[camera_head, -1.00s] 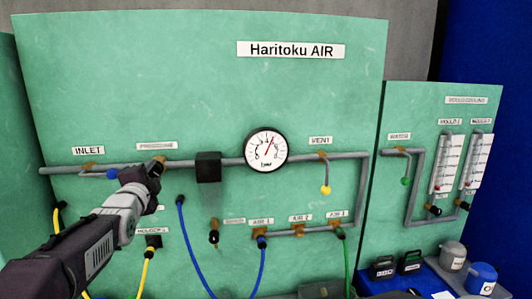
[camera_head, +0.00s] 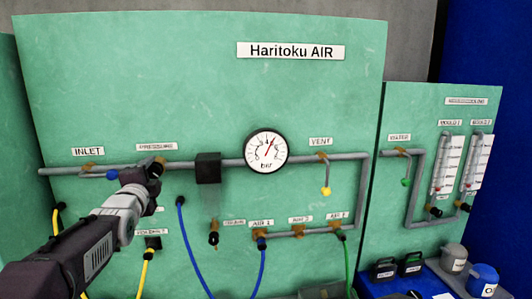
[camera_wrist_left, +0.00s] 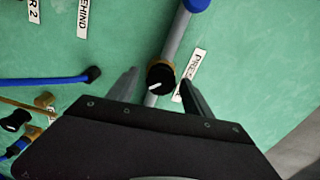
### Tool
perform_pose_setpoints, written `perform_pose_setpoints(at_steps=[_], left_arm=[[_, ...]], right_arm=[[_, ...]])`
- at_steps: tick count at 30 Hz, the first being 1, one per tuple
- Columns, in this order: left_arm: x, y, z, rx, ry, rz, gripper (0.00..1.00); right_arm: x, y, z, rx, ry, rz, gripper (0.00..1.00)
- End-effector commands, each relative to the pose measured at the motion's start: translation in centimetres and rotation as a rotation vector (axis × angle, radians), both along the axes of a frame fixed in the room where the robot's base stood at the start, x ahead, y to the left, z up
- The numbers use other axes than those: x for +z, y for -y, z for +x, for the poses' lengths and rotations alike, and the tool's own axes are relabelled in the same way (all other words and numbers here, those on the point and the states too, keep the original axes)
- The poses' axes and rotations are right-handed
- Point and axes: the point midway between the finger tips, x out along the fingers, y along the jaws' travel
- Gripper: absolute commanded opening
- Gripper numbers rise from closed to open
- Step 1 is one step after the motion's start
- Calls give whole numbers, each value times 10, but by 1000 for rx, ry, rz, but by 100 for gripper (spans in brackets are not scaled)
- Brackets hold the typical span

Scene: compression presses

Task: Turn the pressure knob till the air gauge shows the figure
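The round white air gauge (camera_head: 266,150) with a black rim and "bar" on its face sits on the grey pipe in the head view. Its red needle points up and slightly right; the small figures are hard to read. The pressure knob (camera_wrist_left: 160,76) is black with a white pointer line and a brass base in the left wrist view. My left gripper (camera_wrist_left: 160,92) is open, one finger on each side of the knob, with visible gaps. In the head view the gripper (camera_head: 152,172) hides most of the knob below the "PRESSURE" label (camera_head: 157,147). My right gripper is not in view.
A black block (camera_head: 208,167) sits on the pipe right of my left gripper. The blue inlet handle (camera_head: 112,174) is just left of it. A blue hose (camera_head: 190,240) hangs below. A yellow vent handle (camera_head: 326,190) hangs farther right.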

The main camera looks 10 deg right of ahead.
Motion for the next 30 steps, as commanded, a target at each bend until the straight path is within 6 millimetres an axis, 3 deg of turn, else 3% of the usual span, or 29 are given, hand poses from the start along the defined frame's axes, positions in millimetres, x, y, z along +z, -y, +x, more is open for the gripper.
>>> perform_pose_setpoints(at_steps=[13, 30], left_arm=[[0, 0, -3, -1, 4, 0, 59], [1, -2, -59, 0, 5, 0, 59]], right_arm=[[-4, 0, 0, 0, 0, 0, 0], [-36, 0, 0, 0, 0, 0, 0]])
